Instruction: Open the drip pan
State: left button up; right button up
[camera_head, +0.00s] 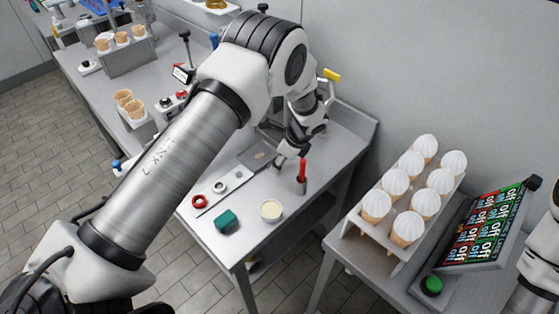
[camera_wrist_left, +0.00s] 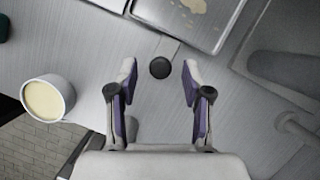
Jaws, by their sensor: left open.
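The drip pan (camera_wrist_left: 160,14) is a shallow grey metal tray with beige stains, at the top of the left wrist view. It also shows in the head view (camera_head: 248,160), partly hidden by my left arm. A short rod runs from its near edge to a round black knob (camera_wrist_left: 160,67). My left gripper (camera_head: 283,162) is over the table beside the pan. In the left wrist view its open fingers (camera_wrist_left: 159,76) stand on either side of the knob, with visible gaps. Contact is not visible. My right gripper is outside the view; only part of its arm shows.
A cup of cream-coloured stuff (camera_head: 271,210), a green block (camera_head: 227,220), a red ring (camera_head: 199,202) and a red-handled tool (camera_head: 301,175) stand on the metal table. A rack of white-topped cones (camera_head: 397,200) and a button panel (camera_head: 485,230) are at right.

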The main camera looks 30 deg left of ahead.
pick_arm(q)
jog(key=v, duration=1.2)
jog(key=shift+d, duration=0.1)
